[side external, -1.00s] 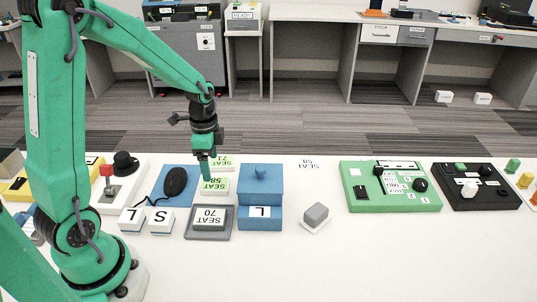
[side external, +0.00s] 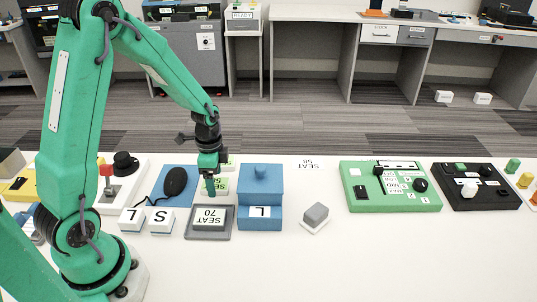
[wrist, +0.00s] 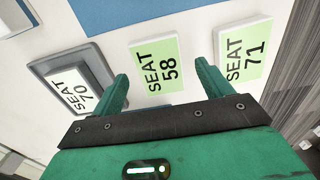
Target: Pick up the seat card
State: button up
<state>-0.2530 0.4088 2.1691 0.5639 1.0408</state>
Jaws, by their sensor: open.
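Three seat cards show. The green SEAT 58 card (side external: 221,186) lies flat, partly hidden behind my gripper in the side view; it also shows in the wrist view (wrist: 156,68). The green SEAT 71 card (wrist: 243,52) lies to its right in the wrist view. The white SEAT 70 card (side external: 209,216) sits on a grey tray (side external: 204,237); it also shows in the wrist view (wrist: 72,90). My gripper (side external: 211,188) is open and empty above the SEAT 58 card. In the wrist view that card appears between the fingers. The exact height gap is unclear.
A blue box with a knob (side external: 260,188) stands close to the right of my gripper. A blue pad with a black mouse (side external: 175,182) lies to the left.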

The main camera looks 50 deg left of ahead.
jog(key=shift+f, duration=0.7)
jog(key=c, duration=1.1)
jog(key=shift+r, duration=0.15)
jog(key=shift+r, duration=4.9)
